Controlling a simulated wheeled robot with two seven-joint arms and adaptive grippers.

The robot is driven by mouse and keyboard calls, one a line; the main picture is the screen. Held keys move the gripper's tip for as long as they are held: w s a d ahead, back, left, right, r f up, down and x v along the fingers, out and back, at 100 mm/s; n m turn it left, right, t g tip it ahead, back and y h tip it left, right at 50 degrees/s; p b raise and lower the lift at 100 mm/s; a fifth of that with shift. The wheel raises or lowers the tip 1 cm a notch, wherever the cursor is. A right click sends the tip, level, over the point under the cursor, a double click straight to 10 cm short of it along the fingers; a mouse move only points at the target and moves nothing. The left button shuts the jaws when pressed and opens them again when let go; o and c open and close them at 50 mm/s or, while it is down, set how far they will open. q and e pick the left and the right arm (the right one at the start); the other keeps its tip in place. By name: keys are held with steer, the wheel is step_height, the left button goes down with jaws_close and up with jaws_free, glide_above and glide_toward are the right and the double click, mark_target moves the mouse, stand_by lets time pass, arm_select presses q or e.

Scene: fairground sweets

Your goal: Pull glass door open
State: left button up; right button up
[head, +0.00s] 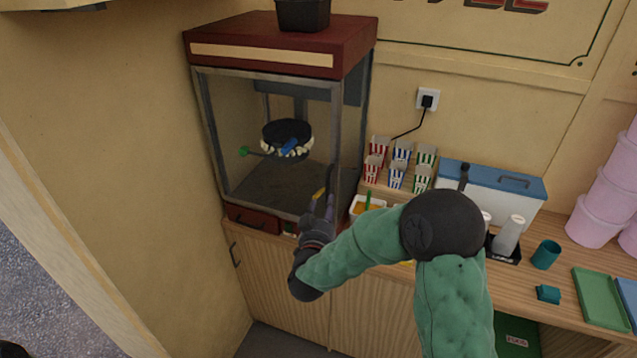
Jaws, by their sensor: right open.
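The glass door (232,115) is the front of a popcorn machine with a dark red top (285,45). It looks closed in its grey frame. A dark upright handle (331,180) shows near the door's lower right edge. My right gripper (325,196) is open, with its fingers up at this handle. I cannot tell whether they touch it, and the fingers partly hide the handle's lower part. Inside the machine, a dark kettle (287,133) hangs with popcorn around its lower rim. My left gripper is not in view.
Striped popcorn boxes (397,178) stand right of the machine. A white box with a blue lid (492,180), shakers (510,235) and a teal cup (546,255) stand on the wooden counter (515,280). A wall (110,150) rises left of the machine.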

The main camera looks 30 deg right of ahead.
mark_target(329, 187)
steer(key=p+x, duration=0.1)
steer(key=x, duration=0.9)
jaws_close()
